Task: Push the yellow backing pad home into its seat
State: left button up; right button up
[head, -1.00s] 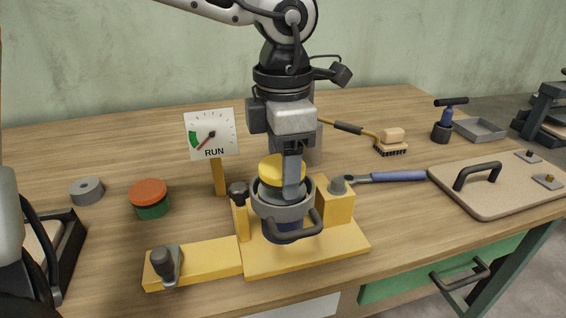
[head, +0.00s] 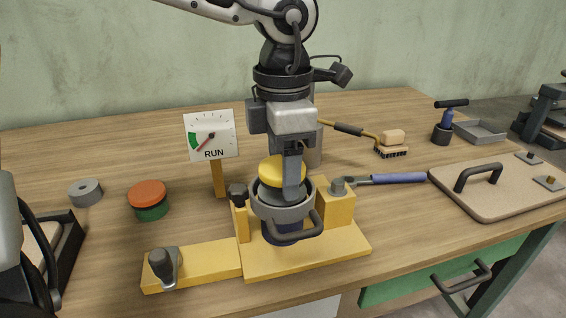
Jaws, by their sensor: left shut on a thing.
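The yellow backing pad (head: 277,166) is a round disc with a dark grey layer under it. It sits at the mouth of a grey ring-shaped holder (head: 270,206) with a dark handle, on a yellow base (head: 322,258). My left gripper (head: 293,188) points straight down and is shut on the pad, its near finger crossing the pad's front. The pad's yellow top shows above the ring's rim. The finger and rim hide the pad's lower edge, so I cannot tell how deep it sits. My right gripper is not in view.
A RUN gauge sign (head: 211,136) stands behind left of the base. A black-knobbed post (head: 239,210) and a yellow block (head: 336,206) flank the ring. A red-green disc (head: 148,198) and a grey disc (head: 85,192) lie left. A blue-handled tool (head: 395,178) lies right.

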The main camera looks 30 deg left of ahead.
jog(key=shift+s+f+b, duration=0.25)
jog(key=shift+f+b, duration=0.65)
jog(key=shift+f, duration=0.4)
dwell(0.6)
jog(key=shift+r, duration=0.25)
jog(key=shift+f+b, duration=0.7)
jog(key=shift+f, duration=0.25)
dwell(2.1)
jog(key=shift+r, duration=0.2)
